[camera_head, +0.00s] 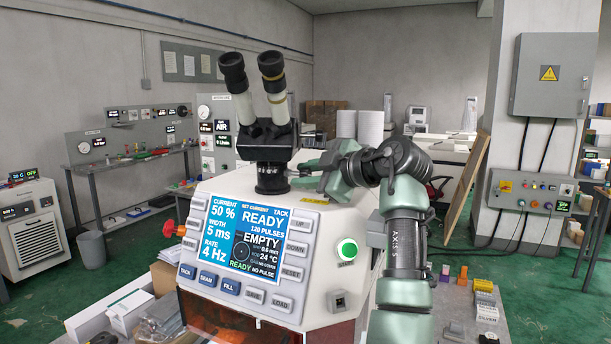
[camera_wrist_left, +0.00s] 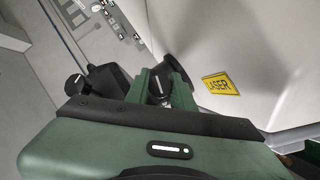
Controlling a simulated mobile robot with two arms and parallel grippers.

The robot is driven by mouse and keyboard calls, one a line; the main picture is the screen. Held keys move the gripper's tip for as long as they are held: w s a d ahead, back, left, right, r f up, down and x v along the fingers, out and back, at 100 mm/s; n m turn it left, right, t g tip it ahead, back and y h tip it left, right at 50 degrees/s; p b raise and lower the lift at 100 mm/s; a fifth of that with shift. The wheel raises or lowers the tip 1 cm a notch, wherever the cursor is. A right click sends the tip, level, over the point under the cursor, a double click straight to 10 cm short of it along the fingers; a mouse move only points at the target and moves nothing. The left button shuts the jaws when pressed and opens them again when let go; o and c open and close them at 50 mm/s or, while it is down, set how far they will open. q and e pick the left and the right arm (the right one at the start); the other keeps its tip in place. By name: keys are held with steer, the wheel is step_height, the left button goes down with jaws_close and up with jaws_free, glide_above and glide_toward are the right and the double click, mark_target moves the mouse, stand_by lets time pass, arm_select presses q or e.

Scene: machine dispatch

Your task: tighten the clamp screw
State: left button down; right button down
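The laser welder (camera_head: 330,220) has a white housing, a lit screen reading READY and EMPTY, and a black binocular microscope (camera_head: 266,130) on top. My left gripper (camera_head: 303,171) reaches in behind the screen, beside the microscope's base. In the left wrist view its two green fingers (camera_wrist_left: 162,80) stand on either side of a small black knob with a white mark (camera_wrist_left: 158,90), which looks like the clamp screw. I cannot tell whether the fingers touch it. My right gripper is not in view.
A second black knob with a white mark (camera_wrist_left: 75,85) is left of the fingers. The white housing with a yellow LASER label (camera_wrist_left: 221,84) is close on the right. A lit green button (camera_head: 347,249) is on the welder's front. Benches stand along the left wall.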

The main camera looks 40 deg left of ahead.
arm_select(q)
steer(key=shift+r+m+p, duration=0.25)
steer(key=shift+m+p, duration=0.05)
steer(key=shift+p, duration=0.6)
steer(key=m+g+h+p, duration=0.1)
steer(key=m+p, duration=0.1)
steer(key=p, duration=0.2)
steer(key=shift+g+p, duration=0.3)
steer(key=shift+g, duration=0.1)
steer(key=shift+f+m+g+h+p, duration=0.15)
steer(key=shift+m+g+h+p, duration=0.35)
steer(key=shift+m+p, duration=0.65)
steer(key=c, duration=1.2)
jaws_free()
